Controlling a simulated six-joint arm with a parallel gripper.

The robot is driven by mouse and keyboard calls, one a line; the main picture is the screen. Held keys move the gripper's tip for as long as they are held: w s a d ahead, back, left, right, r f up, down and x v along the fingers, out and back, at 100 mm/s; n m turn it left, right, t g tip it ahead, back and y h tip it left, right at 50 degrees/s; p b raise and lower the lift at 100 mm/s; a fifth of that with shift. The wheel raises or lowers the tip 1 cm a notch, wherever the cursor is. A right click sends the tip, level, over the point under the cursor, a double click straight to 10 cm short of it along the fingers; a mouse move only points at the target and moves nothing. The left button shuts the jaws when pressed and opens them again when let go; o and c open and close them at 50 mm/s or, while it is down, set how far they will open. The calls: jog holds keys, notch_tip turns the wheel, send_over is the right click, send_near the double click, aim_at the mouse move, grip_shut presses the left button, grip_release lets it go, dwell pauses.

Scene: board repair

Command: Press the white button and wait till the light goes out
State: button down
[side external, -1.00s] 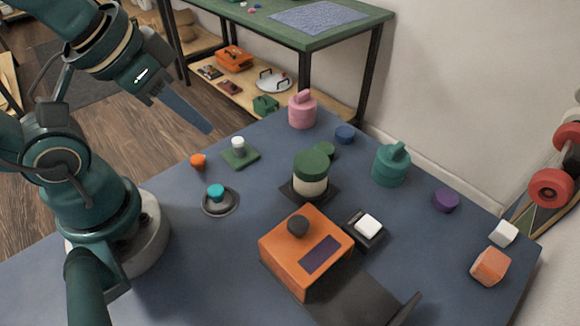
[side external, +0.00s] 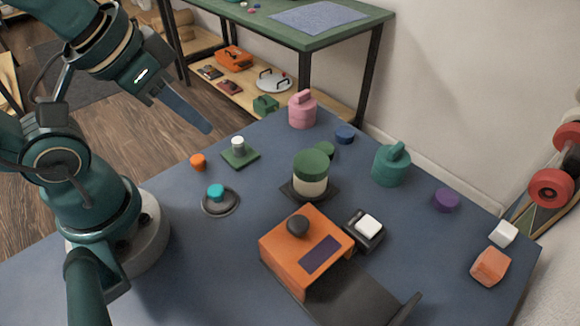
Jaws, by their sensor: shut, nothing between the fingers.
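My gripper (side external: 208,130) is shut and empty, at the upper left in the air, well away from the button. A green-topped cream cylinder (side external: 310,181) stands on a dark square base behind the orange box. It may be the light, but I cannot tell whether it glows.
An orange box (side external: 284,247) with a dark knob and a dark sloping plate (side external: 360,296) lie at the front. A teal-topped grey disc (side external: 218,202), a green square with a white peg (side external: 240,157), a teal pot (side external: 391,165) and an orange cube (side external: 490,267) stand around.

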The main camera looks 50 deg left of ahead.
jog(key=w+a+r+m+t+y, duration=0.1)
jog(key=w+a+r+t, duration=0.15)
jog(key=w, duration=0.25)
jog(key=m+h, duration=0.5)
jog(key=m, duration=0.8)
send_over(360, 225)
notch_tip(360, 225, down, 4)
jog(key=shift+d, duration=0.1)
jog(key=shift+f, duration=0.1)
jog(key=shift+f, duration=4.25)
jog(key=shift+f, duration=0.15)
